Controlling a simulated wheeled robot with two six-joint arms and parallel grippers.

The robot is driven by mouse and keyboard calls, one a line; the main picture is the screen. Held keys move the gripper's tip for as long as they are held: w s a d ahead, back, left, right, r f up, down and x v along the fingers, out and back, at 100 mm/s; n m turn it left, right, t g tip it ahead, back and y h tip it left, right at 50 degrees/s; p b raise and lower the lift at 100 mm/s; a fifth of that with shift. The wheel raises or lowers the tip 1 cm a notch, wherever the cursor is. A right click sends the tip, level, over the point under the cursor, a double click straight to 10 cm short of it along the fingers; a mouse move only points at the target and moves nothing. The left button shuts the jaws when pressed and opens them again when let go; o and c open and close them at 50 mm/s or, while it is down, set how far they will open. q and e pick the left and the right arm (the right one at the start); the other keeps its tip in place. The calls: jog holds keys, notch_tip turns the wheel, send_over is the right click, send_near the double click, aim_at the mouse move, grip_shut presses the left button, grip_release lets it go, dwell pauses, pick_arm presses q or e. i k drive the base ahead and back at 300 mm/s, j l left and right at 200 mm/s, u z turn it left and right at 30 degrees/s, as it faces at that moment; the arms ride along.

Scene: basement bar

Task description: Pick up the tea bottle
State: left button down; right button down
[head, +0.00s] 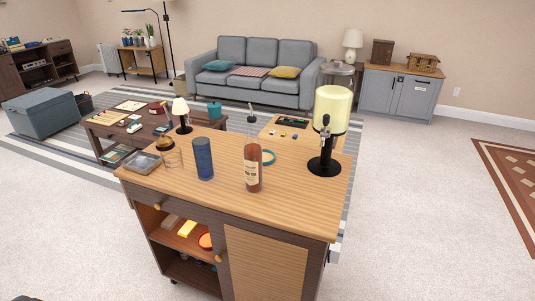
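The tea bottle (253,174) stands upright on the wooden top of a bar cabinet (220,213) in the head view. It is a tall bottle of amber-brown liquid with a pale label and a narrow neck; the small print is too small to read for certain. Nothing is touching it that I can see. Neither of my grippers is in view.
A blue tumbler (203,160) stands left of the bottle, with a metal tray (142,163) farther left. A tap-like dispenser (325,160) with a pale yellow top stands at right. The cabinet top's front is clear.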

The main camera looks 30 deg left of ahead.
aim_at(252, 149)
jog(key=u, duration=1.1)
